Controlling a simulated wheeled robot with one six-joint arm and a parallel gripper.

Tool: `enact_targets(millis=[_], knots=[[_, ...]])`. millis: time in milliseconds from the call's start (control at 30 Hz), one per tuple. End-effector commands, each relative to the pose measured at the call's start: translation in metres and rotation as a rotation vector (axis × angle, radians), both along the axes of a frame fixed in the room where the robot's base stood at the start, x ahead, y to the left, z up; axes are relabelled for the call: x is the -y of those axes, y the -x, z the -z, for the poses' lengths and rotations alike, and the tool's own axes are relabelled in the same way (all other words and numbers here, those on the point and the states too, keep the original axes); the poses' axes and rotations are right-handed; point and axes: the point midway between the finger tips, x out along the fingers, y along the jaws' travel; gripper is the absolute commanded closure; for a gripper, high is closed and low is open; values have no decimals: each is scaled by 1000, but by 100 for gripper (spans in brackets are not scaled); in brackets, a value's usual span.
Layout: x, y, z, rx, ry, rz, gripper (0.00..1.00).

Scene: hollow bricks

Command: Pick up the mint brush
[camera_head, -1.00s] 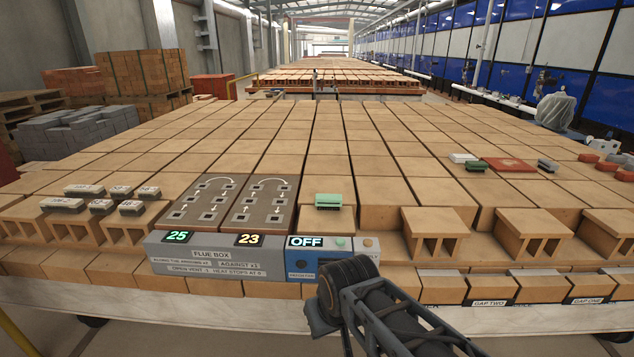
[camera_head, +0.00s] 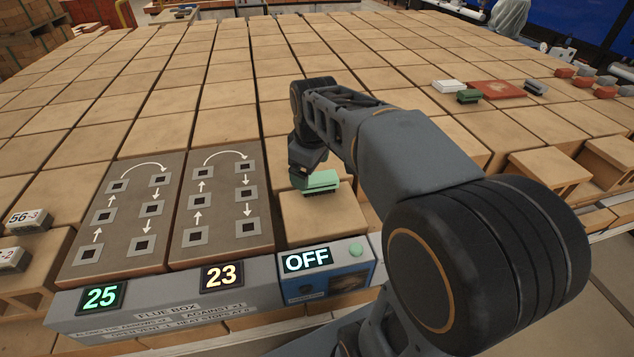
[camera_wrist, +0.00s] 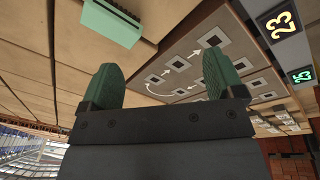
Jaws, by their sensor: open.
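The mint brush (camera_head: 321,182) lies on a tan brick (camera_head: 322,218) behind the box with the OFF display. Its mint back faces up, with dark bristles below. My gripper (camera_head: 301,177) is close to the brush's left end in the head view; its fingers are mostly hidden there. In the wrist view the green-padded fingers of my gripper (camera_wrist: 160,62) are spread with nothing between them. The mint brush (camera_wrist: 111,22) shows there beyond the left finger, off to one side of the gap and apart from the fingers.
Two dark panels with arrows and square vents (camera_head: 222,208) lie left of the brush. The grey flue box (camera_head: 165,310) stands in front. A dark green brush (camera_head: 468,97), a white block (camera_head: 449,86) and a red plate (camera_head: 497,90) lie at the back right.

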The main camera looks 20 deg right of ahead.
Motion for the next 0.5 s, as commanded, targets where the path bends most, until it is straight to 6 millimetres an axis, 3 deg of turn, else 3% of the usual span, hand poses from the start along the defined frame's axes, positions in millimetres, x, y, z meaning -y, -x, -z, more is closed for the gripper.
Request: enact_targets(millis=[33, 200, 333, 500], knots=[[11, -21, 4, -32, 15, -91, 13], [42, -73, 10, -111, 44, -403, 13], [59, -98, 17, -150, 48, -574, 13], [71, -113, 30, -174, 46, -698, 13]])
